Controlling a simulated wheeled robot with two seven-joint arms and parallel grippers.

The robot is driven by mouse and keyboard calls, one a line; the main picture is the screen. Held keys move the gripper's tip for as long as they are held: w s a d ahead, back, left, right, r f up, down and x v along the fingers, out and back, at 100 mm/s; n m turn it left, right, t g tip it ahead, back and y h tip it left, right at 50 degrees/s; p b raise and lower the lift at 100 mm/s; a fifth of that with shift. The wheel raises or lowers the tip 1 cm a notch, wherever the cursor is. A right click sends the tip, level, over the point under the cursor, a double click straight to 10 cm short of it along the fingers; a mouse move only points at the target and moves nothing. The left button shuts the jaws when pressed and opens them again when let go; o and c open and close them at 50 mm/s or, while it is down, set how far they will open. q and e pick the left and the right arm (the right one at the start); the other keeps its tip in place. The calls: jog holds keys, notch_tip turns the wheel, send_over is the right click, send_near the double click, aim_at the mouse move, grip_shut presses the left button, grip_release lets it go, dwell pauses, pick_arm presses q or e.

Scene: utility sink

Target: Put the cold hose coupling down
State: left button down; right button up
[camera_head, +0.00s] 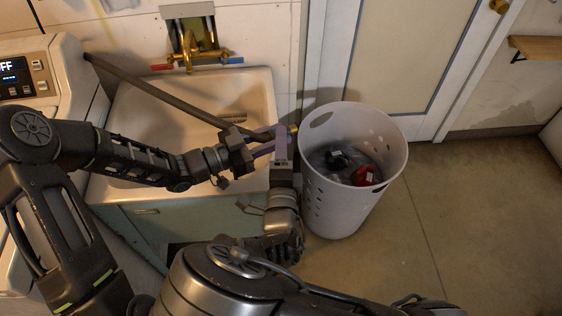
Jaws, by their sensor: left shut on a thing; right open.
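A long grey-brown hose (150,88) runs from the back of the white machine across the sink to my grippers. A small brass-coloured end, the cold hose coupling (293,128), shows just past the fingertips. My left gripper (274,137) reaches in from the left and is shut on the hose by the coupling, above the sink's right rim. My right gripper (281,140) comes up from below, right beside it, and is open. The fingers overlap and hide most of the grip. Whether the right fingers touch the hose cannot be told.
The white utility sink (140,115) stands on a teal cabinet. A brass tap (195,52) with red and blue handles is on the wall. A perforated white laundry basket (335,205) holding dark and red items stands close to my grippers. Floor to its right is clear.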

jog(key=shift+w, duration=1.95)
jog(key=shift+c, duration=0.4)
grip_shut()
pick_arm(q)
jog(key=c, duration=1)
grip_release()
jog(key=v, duration=1.2)
